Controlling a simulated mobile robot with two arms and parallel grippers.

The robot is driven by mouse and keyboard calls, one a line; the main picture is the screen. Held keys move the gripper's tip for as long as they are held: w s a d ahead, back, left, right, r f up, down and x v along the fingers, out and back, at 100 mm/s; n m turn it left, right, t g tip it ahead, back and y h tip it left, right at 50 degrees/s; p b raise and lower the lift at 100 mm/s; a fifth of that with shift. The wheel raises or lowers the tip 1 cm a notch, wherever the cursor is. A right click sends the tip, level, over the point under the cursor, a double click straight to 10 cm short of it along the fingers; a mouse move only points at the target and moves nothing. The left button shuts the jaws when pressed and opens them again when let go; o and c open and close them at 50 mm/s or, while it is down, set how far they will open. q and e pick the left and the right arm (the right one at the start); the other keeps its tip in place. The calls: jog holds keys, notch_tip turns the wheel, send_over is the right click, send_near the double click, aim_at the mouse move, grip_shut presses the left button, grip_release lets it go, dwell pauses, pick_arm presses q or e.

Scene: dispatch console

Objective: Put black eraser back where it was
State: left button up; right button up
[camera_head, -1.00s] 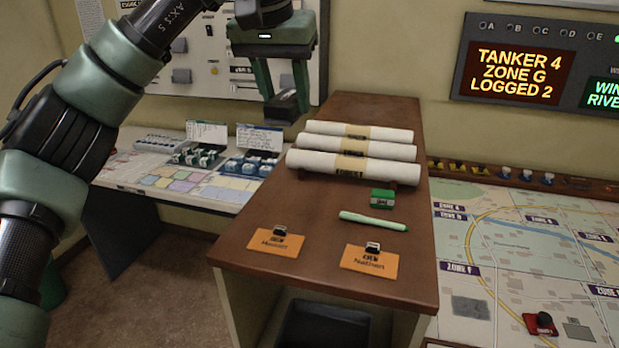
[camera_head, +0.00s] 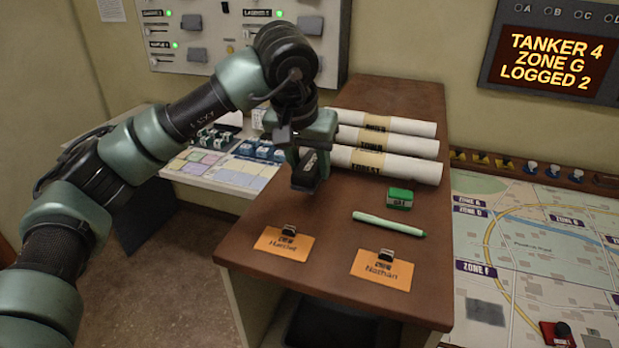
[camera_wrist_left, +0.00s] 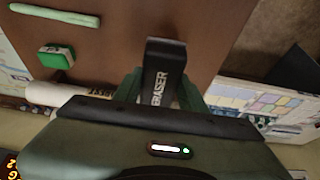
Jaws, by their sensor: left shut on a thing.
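The black eraser (camera_head: 304,176) is held in my left gripper (camera_head: 308,165), above the left edge of the brown cabinet top (camera_head: 330,215). In the left wrist view the eraser (camera_wrist_left: 164,72) sits between the two fingers, its "ERASER" lettering showing, with one end sticking out past them. In the head view the eraser hangs tilted downward and looks a little above the wood; I cannot tell the exact gap. My right gripper is not in view.
White rolled maps (camera_head: 390,165) lie behind on the cabinet. A green box (camera_head: 400,198), a mint-green marker (camera_head: 389,224) and two orange name cards with clips, left (camera_head: 283,245) and right (camera_head: 382,270), lie to the right and front. Bare wood lies between them.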

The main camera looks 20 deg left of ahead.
pick_arm(q)
jog(key=shift+s+f, duration=0.1)
jog(key=shift+f, duration=0.45)
notch_tip(320, 180, down, 2)
jog(key=shift+f+p, duration=0.2)
jog(key=shift+p, duration=0.25)
jog(key=shift+f, duration=0.4)
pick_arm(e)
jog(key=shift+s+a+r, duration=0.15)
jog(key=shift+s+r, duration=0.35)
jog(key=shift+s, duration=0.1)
pick_arm(q)
jog(key=shift+f, duration=0.2)
jog(key=o, duration=1.2)
jog(key=shift+r, duration=0.1)
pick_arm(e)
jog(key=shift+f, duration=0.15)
pick_arm(q)
jog(key=shift+r, duration=0.1)
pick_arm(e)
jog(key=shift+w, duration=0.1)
